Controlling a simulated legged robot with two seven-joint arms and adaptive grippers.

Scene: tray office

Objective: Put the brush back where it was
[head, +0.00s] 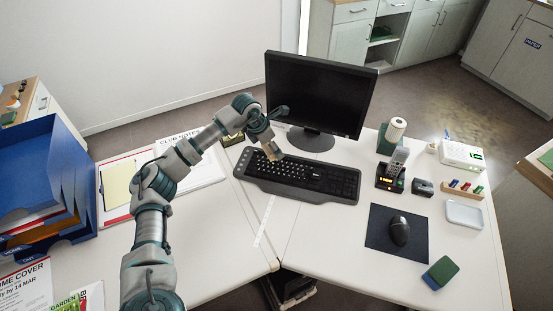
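My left gripper (267,137) is over the back edge of the black keyboard (300,181), left of the monitor stand. It appears shut on a small tan object, which looks like the brush (271,149). The brush points down at the keys, and its upper part is hidden by the gripper. I cannot tell whether its tip touches the keys. My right gripper is out of view.
The monitor (318,92) stands close behind the gripper. Blue letter trays (40,170) and a clipboard (117,187) are at left. A phone (392,172), mouse (400,231), pale dish (464,214) and green-blue block (440,272) are at right.

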